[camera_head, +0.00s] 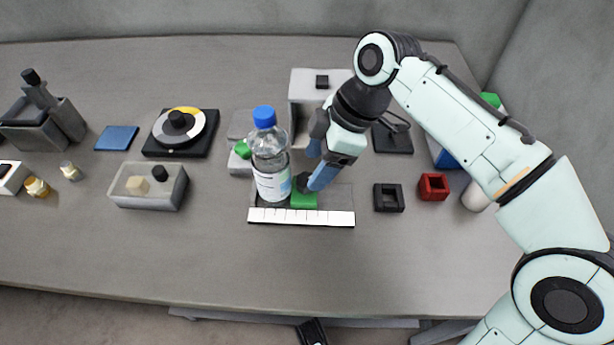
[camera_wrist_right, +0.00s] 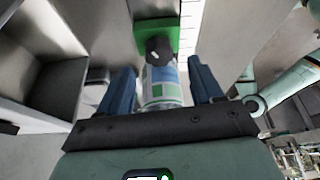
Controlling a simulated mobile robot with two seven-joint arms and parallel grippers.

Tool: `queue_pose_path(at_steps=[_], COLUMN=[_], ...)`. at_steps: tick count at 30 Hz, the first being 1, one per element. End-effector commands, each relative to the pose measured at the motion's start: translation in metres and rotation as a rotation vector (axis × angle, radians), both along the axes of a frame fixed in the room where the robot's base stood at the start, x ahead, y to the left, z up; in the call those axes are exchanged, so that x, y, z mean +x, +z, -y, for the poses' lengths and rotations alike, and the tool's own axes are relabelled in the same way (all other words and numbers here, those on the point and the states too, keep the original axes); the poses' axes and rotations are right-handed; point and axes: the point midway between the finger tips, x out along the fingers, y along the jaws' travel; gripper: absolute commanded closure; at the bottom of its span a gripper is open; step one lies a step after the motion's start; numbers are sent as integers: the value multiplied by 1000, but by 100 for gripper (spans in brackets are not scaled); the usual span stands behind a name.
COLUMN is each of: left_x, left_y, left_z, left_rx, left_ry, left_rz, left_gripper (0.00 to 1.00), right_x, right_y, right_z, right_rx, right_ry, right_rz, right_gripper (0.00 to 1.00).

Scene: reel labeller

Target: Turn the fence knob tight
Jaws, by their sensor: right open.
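The fence knob (camera_head: 303,183) is a small dark round knob on a green block (camera_head: 304,200), just behind a white ruled strip (camera_head: 300,217). In the right wrist view the knob (camera_wrist_right: 159,50) shows ahead of and between the blue fingers, in front of the green block (camera_wrist_right: 155,24). My right gripper (camera_head: 314,168) is open beside the knob; its fingers partly cover that area in the head view, and I cannot tell whether they touch it. A clear bottle (camera_head: 271,165) with a blue cap stands just left of the knob. My left gripper is not in view.
A grey machine housing (camera_head: 305,88) stands behind the gripper. A clear box (camera_head: 148,186) and a black turntable (camera_head: 180,132) are to the left. A black square holder (camera_head: 388,198) and a red one (camera_head: 433,187) are to the right. The front of the table is clear.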

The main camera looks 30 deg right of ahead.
Motion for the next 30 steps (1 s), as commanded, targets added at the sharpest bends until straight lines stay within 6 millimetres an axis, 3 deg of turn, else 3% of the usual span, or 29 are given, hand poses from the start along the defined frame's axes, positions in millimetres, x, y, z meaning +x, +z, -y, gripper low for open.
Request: queue_pose_path(at_steps=[3, 7, 19, 24, 30], left_x=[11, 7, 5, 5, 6], left_y=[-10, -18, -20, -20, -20], left_z=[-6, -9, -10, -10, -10], left_rx=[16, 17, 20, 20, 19], left_ry=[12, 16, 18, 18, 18], left_rz=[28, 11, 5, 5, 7], left_gripper=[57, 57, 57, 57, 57], right_x=[3, 6, 7, 7, 6], right_y=[-21, -32, -37, -37, -37], right_z=[-7, -12, -14, -14, -14], right_rx=[0, 0, 0, 0, 0], right_ry=[1, -1, -1, -1, -8], right_rz=[-2, 0, 0, 0, 0], right_gripper=[35, 35, 35, 90, 91])
